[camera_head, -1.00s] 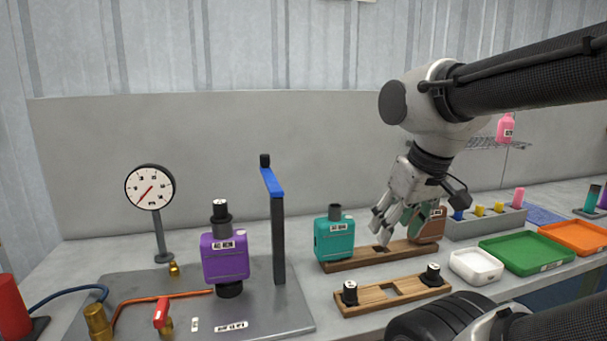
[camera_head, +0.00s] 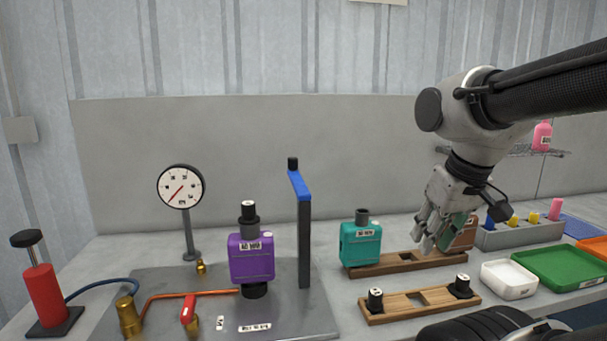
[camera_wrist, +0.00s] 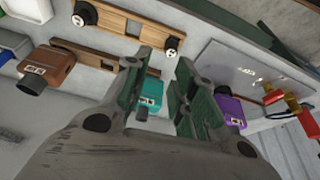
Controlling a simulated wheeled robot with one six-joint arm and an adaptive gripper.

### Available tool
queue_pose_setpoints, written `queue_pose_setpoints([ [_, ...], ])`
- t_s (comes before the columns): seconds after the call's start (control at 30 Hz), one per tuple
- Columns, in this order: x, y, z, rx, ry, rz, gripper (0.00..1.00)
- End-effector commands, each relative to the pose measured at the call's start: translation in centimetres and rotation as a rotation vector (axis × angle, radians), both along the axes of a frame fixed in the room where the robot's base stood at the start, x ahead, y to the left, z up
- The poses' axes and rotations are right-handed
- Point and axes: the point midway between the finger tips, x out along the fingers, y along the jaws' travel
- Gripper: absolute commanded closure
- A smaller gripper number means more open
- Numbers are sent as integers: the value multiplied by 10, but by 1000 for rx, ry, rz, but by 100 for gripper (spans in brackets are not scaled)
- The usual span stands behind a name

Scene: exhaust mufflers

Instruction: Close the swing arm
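The swing arm is a blue bar (camera_head: 299,185) with a black knob at its far end, on top of a dark grey post (camera_head: 305,245). The bar points toward the back wall and is not over the purple muffler (camera_head: 252,260). That muffler stands upright on the metal plate, left of the post, with a black fitting on top. My gripper (camera_head: 434,243) points down over the wooden rack, well right of the post. In the wrist view its green-padded fingers (camera_wrist: 160,100) are apart, with nothing held between them. The blue bar cannot be made out in the wrist view.
A teal muffler (camera_head: 361,245) stands between the post and my gripper; a brown one (camera_head: 466,236) is partly behind my fingers. A gauge (camera_head: 181,187) and red pump (camera_head: 42,295) are left. Trays (camera_head: 509,280) lie right. Air above the plate is clear.

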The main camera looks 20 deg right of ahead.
Motion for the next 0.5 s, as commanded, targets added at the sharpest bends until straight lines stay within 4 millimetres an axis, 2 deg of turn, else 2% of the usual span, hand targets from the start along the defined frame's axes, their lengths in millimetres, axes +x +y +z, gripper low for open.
queue_pose_setpoints([
  [0.03, 0, -8, -9, 3, 45, -40, 89],
  [0.1, 0, -19, -22, 18, 111, -101, 100],
  [0.2, 3, -15, -48, 156, 208, -238, 100],
  [0.27, 7, -3, -64, 283, 260, -324, 100],
  [0.37, 27, 27, -84, 547, 311, -457, 100],
  [0.47, 67, 57, -88, 832, 284, -565, 100],
  [0.5, 88, 64, -85, 942, 249, -602, 100],
])
